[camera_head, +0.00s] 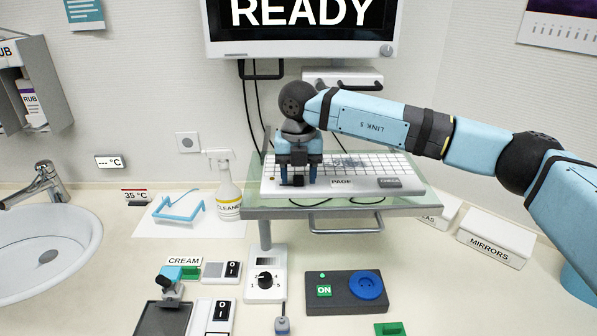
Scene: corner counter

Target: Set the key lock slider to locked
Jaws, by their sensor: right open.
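A white keyboard (362,167) lies on a glass shelf (270,210) below the screen. Its front edge carries a PAGE label (341,182) and a dark grey labelled piece (389,182) at the right, whose lettering is too small to read. My right gripper (298,179) points down at the left front of the keyboard, its jaws open. A small black piece (292,182) shows low between the fingers; I cannot tell if it is the key lock slider or whether the fingers touch it. The slider's setting cannot be read. My left gripper is not in view.
The screen (300,45) reads READY above the keyboard. A spray bottle (228,190) stands just left of the shelf. Switch boxes, a dial box (265,280) and a socket box (345,297) lie in front. A MIRRORS box (496,240) is at the right, a sink (40,240) at the left.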

